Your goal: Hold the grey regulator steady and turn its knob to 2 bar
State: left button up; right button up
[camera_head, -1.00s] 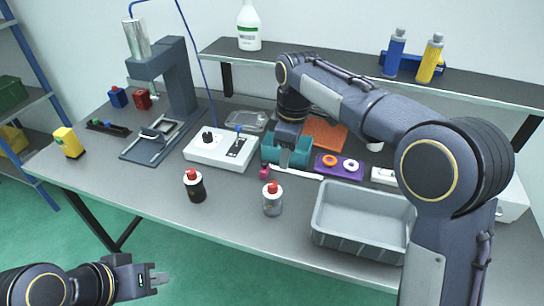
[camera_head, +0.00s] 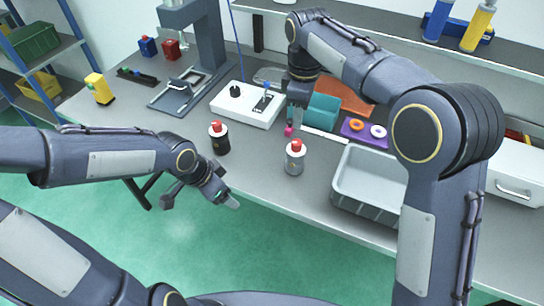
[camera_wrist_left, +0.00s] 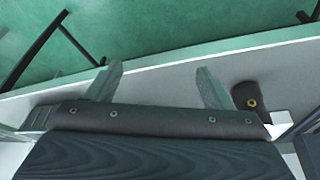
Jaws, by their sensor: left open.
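The grey regulator (camera_head: 294,159) stands upright on the bench with a red knob (camera_head: 296,146) on top. A dark regulator (camera_head: 219,142) with a similar red knob stands to its left. My left gripper (camera_head: 229,200) is open and empty in front of the bench's front edge, below the dark regulator in the picture. Its two fingers (camera_wrist_left: 160,80) show apart in the left wrist view, with a dark cylinder (camera_wrist_left: 250,97) to their right. My right gripper (camera_head: 296,118) is low over the bench, behind the grey regulator and beside a teal block (camera_head: 322,110); its fingers are unclear. The knob's scale is unreadable.
A grey bin (camera_head: 366,184) stands right of the grey regulator. Behind are a white box with a switch (camera_head: 247,104), a purple tray (camera_head: 353,137) with rings and a small magenta piece (camera_head: 289,131). The bench's front strip near the regulators is clear.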

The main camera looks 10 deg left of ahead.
aim_at(287, 157)
pick_arm(q)
jog(key=w+d+f+m+h, duration=0.1)
jog(key=w+d, duration=0.1)
jog(key=w+d+f+m+h, duration=0.1)
jog(key=w+d+h, duration=0.1)
jog(key=d, duration=0.1)
jog(key=w+d+f+m+h, duration=0.1)
jog(key=w+d, duration=0.1)
jog(key=d, duration=0.1)
jog(key=shift+f+h, duration=0.4)
jog(key=w+d+h, duration=0.1)
jog(key=w+d+r+m+t+h, duration=0.1)
jog(key=w, duration=0.1)
jog(key=shift+d+t, duration=0.25)
jog(key=shift+t, duration=0.05)
jog(key=w, duration=0.1)
jog(key=w+r+t+h, duration=0.1)
jog(key=w+r+h, duration=0.1)
jog(key=shift+w+d+t, duration=0.15)
jog(key=shift+d+t, duration=0.2)
jog(key=shift+t, duration=0.05)
jog(key=x, duration=0.7)
jog(key=shift+w+d, duration=0.2)
jog(key=shift+d, duration=0.1)
